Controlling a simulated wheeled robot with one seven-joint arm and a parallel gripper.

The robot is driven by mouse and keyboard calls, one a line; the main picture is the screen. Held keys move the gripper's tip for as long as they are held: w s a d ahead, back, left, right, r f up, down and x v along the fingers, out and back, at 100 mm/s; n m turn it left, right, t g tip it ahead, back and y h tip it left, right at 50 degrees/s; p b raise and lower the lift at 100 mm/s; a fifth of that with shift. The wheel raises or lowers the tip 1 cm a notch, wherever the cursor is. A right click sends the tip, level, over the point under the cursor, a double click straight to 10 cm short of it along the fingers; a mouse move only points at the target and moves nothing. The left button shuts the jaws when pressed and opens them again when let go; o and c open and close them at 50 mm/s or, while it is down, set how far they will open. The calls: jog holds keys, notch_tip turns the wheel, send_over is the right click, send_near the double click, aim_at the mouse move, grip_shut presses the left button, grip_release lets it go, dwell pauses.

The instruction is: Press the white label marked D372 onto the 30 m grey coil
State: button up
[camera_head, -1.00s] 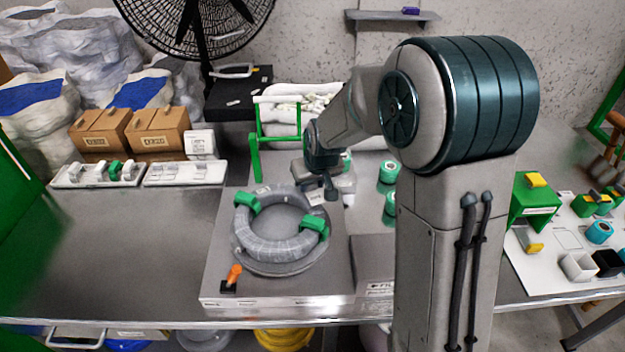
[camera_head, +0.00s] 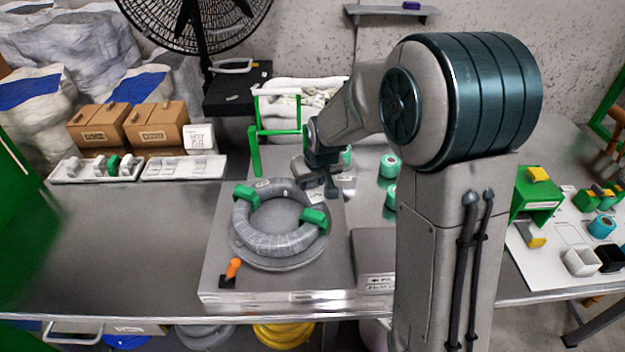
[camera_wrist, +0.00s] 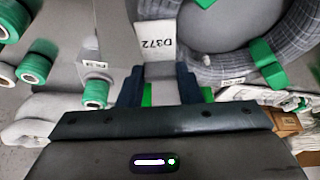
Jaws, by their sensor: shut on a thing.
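The white label marked D372 (camera_wrist: 155,41) is held at the fingertips of my gripper (camera_wrist: 159,78) in the wrist view, its print facing the camera. My gripper (camera_head: 330,186) is shut on it just off the back right of the grey coil (camera_head: 272,245) in the head view. The coil lies flat on a round plate, with green clips (camera_head: 315,218) across it.
A green frame (camera_head: 254,150) stands behind the coil. Green-and-white rolls (camera_head: 389,167) stand right of my gripper. An orange-handled clamp (camera_head: 233,268) sits at the platform's front left.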

aim_at(312, 190)
jog(key=shift+f+b, duration=0.55)
jog(key=shift+b, duration=0.05)
dwell(0.8)
jog(key=o, duration=1.2)
jog(key=shift+c, duration=0.2)
jog(key=shift+r, duration=0.1)
jog(key=shift+r+p, duration=2.3)
jog(key=shift+r, duration=1.2)
jog(key=s+d+r+m, duration=0.1)
jog(key=s+d+r, duration=0.1)
jog(key=s, duration=0.6)
jog(key=s+d+r+m+g+p, duration=0.1)
jog(key=s+d+r, duration=0.2)
jog(key=s, duration=0.6)
jog(key=s+d+r+m+h, duration=0.1)
jog(key=s+d+r, duration=0.2)
jog(key=s+d, duration=0.2)
jog(key=s, duration=0.3)
jog(key=shift+s+r, duration=0.2)
jog(key=shift+s, duration=0.05)
